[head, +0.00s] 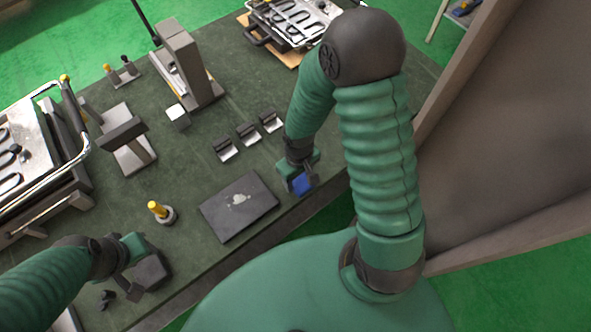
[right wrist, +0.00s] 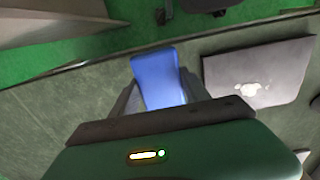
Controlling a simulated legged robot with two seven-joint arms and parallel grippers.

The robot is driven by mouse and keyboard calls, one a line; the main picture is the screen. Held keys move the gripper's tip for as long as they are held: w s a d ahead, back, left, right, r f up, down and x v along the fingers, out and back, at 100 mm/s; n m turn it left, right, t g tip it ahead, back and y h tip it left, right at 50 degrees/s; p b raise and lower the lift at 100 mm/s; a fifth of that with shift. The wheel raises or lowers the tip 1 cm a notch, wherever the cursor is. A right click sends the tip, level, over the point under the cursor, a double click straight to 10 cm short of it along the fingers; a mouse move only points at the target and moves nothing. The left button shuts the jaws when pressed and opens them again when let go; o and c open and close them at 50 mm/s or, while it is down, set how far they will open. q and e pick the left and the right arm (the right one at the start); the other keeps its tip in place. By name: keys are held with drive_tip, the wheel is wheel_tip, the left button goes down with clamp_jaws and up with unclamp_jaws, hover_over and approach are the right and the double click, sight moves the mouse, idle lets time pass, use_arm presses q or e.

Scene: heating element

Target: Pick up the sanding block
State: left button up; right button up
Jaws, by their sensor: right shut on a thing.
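The sanding block is a small blue block (head: 302,184) at the table's front edge, right of the dark plate in the head view. My right gripper (head: 303,176) is shut on it. In the right wrist view the blue block (right wrist: 158,75) sticks out between the two grey fingers. I cannot tell whether it touches the table. My left gripper (head: 148,274) is over the front left of the table; its fingers are not clear enough to tell open from shut.
A dark plate (head: 238,226) with a pale emblem lies beside the right gripper. A yellow-handled tool (head: 156,209) stands left of it. Several small grey holders (head: 248,135) sit behind. A grey press (head: 184,65) stands at the back. A brown panel (head: 520,120) rises at right.

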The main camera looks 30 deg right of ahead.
sight(301, 192)
drive_tip(key=s, duration=0.1)
drive_tip(key=s+a, duration=0.1)
drive_tip(key=s, duration=0.1)
drive_tip(key=shift+s+a+r+b, duration=0.1)
drive_tip(key=shift+s+a+b, duration=0.2)
drive_tip(key=shift+s+a, duration=0.1)
drive_tip(key=s+a+r+p, duration=0.1)
drive_tip(key=s+a+p, duration=0.2)
drive_tip(key=s+p, duration=0.4)
drive_tip(key=shift+s+p, duration=0.4)
drive_tip(key=shift+p, duration=2.55)
